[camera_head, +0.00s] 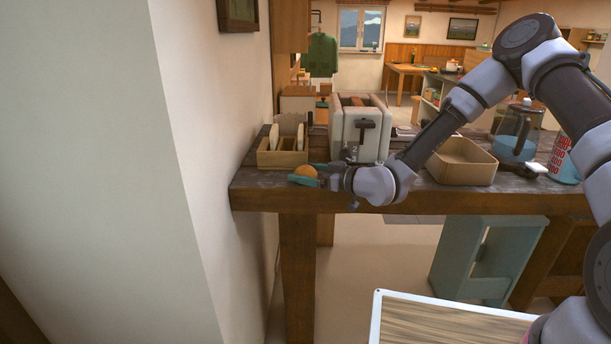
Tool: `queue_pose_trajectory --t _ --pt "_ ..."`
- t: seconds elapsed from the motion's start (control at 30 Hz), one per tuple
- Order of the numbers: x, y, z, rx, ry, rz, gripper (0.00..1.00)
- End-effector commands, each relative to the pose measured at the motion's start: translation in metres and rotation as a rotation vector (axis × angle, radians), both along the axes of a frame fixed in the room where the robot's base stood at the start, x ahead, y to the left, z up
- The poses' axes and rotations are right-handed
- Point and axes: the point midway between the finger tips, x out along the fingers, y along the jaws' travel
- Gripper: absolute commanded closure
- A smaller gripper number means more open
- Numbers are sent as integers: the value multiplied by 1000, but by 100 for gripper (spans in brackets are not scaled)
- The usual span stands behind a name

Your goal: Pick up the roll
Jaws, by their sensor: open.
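The roll (306,172) is a small round orange-brown thing near the front left edge of the dark wooden counter (262,196). My gripper (308,174) reaches in from the right, low at the counter's front edge. Its two teal fingers are spread, one on the far side of the roll and one on the near side. The roll lies between them. I cannot tell whether the fingers touch it. The underside of the roll is hidden by the near finger.
A wooden bread holder (283,158) stands just behind the roll. A white toaster (360,134) stands behind my wrist. A wall (205,120) bounds the left.

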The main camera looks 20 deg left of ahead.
Motion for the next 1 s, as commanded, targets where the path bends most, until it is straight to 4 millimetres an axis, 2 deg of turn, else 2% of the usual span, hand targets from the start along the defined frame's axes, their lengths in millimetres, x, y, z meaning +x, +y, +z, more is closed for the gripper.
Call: queue_pose_trajectory --t 0.27,0.4,0.77,1.0 --pt "2 4 -1 -1 0 0 4" --pt "2 4 -1 -1 0 0 49" --pt "2 4 2 0 0 0 50" --pt "2 4 28 0 -3 -1 50"
